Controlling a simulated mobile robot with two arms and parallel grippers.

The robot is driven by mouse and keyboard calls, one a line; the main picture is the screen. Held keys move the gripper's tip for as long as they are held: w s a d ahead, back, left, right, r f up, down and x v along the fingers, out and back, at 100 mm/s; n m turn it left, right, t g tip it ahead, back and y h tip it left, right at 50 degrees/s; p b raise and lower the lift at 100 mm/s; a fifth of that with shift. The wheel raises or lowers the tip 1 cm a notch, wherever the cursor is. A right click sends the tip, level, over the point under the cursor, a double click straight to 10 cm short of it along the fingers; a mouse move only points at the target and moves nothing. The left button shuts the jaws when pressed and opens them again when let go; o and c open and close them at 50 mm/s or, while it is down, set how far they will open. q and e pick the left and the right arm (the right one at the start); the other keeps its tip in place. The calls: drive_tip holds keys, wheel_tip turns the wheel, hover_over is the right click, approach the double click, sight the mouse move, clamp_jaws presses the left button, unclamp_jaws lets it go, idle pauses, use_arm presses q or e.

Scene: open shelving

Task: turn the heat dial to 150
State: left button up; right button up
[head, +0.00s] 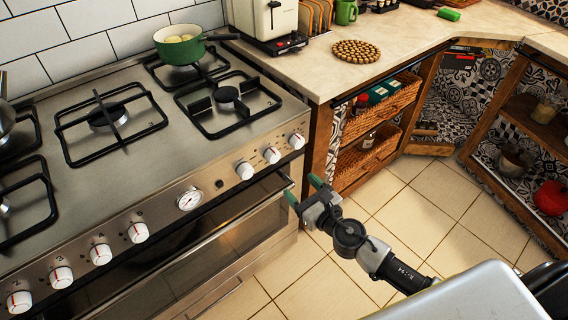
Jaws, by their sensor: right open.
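The stove's front panel (165,218) carries a row of several white knobs with red marks. Three of them, the left one (245,171), the middle one (272,155) and the right one (297,141), are right of a round gauge (189,200). More knobs, such as one white knob (138,232), are left of it. I cannot tell which knob is the heat dial, and the numbers are too small to read. My right gripper (303,190) is open and empty, with green fingertips, in front of the oven's right end and below the right-hand knobs, apart from them. My left gripper is not in view.
The oven door handle (200,245) runs below the knobs, sticking out. A green pot (180,48) sits on a back burner. A wooden counter unit with baskets (375,110) stands right of the stove. The tiled floor (420,220) is clear.

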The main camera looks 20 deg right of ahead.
sight(275, 159)
drive_tip(key=shift+n, duration=0.4)
drive_tip(key=x, duration=0.3)
drive_tip(key=r+x, duration=0.1)
drive_tip(key=x, duration=0.5)
drive_tip(key=shift+w+a+r, duration=0.15)
drive_tip(key=shift+a, duration=0.1)
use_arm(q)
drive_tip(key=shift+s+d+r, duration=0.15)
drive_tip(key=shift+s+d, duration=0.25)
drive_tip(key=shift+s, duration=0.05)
use_arm(e)
drive_tip(key=shift+w+a, duration=0.2)
drive_tip(key=shift+w, duration=0.45)
drive_tip(key=c, duration=0.9)
